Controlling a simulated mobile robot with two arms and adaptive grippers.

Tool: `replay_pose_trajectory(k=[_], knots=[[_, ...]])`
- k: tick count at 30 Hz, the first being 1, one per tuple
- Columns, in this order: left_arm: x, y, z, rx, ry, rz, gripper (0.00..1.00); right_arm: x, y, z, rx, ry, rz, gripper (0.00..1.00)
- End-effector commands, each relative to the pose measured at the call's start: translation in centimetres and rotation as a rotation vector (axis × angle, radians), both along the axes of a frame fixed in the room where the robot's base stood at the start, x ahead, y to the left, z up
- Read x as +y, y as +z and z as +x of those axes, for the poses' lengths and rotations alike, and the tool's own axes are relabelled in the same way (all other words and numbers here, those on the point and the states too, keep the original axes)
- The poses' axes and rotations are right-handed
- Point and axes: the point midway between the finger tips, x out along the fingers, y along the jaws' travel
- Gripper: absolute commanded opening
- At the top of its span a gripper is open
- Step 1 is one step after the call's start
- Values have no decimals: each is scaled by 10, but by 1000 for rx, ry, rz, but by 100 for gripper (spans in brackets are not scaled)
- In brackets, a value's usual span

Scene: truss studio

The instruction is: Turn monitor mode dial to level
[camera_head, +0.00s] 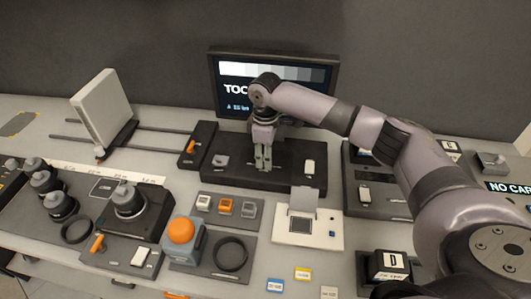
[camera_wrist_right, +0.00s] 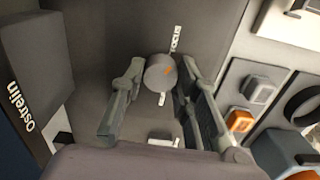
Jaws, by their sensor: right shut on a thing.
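The monitor (camera_head: 270,85) stands at the back, with a grey gradient strip and white text on its screen. In front of it lies a dark panel (camera_head: 295,182). My right gripper (camera_head: 263,163) reaches down onto this panel. In the right wrist view, my gripper (camera_wrist_right: 162,72) is shut on a round grey dial (camera_wrist_right: 158,75), one finger on each side. My left gripper is not in view.
A small lever (camera_head: 220,160) and a white switch (camera_head: 309,167) flank the gripper on the panel. An orange button (camera_head: 181,230), a black ring (camera_head: 230,254) and a white box with a raised lid (camera_head: 303,200) stand nearer. A white upright panel (camera_head: 102,104) stands on the left.

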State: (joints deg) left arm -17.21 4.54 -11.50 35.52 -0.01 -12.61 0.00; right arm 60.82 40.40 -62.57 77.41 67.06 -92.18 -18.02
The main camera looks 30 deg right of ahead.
Motion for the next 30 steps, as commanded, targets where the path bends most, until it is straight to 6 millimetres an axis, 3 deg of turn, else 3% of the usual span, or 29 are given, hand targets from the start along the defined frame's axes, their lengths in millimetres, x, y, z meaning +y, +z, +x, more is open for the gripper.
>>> replay_pose_trajectory(k=[15,30], knots=[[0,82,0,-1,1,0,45,2,7,-1,6,-425,2,1],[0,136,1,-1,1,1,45,2,4,-1,4,-882,2,1]])
